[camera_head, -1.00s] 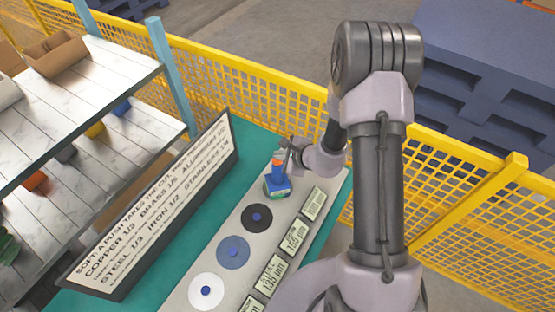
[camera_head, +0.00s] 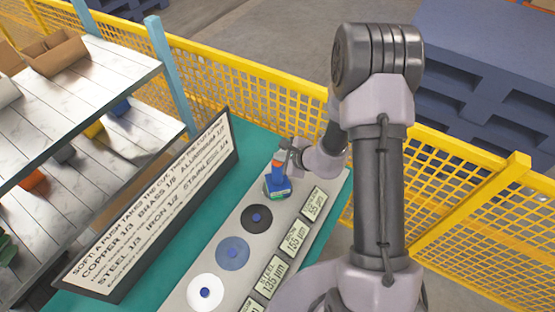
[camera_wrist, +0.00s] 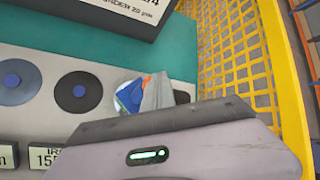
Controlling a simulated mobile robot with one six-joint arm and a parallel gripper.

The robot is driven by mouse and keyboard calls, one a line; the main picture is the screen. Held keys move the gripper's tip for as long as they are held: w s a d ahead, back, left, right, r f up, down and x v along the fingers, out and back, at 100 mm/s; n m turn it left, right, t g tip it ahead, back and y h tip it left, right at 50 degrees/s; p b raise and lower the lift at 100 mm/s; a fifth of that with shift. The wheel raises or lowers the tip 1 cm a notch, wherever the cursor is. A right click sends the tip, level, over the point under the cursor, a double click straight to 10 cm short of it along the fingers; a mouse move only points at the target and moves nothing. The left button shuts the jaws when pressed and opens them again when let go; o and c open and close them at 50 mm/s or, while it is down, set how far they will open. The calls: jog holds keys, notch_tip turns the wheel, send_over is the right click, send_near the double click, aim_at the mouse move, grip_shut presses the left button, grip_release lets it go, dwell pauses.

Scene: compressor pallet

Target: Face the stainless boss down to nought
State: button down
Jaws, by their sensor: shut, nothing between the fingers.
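A blue tool (camera_head: 277,187) with an orange upper part stands upright at the far end of a grey strip (camera_head: 185,296).
White (camera_head: 205,292), blue-grey (camera_head: 233,253) and black (camera_head: 257,217) discs with blue centres line the strip, with displays alongside. A lettered board (camera_head: 150,205) stands to the left, listing metals with fractions. Yellow mesh fencing (camera_head: 240,80) runs close behind. Shelves (camera_head: 90,150) stand at left.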

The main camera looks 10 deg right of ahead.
aim_at(280, 163)
dwell(0.6)
jog(key=shift+r+p, duration=0.5)
jog(key=shift+r, duration=0.5)
notch_tip(280, 163, up, 5)
jog(key=p, duration=0.2)
jog(key=shift+p, duration=0.35)
dwell(0.4)
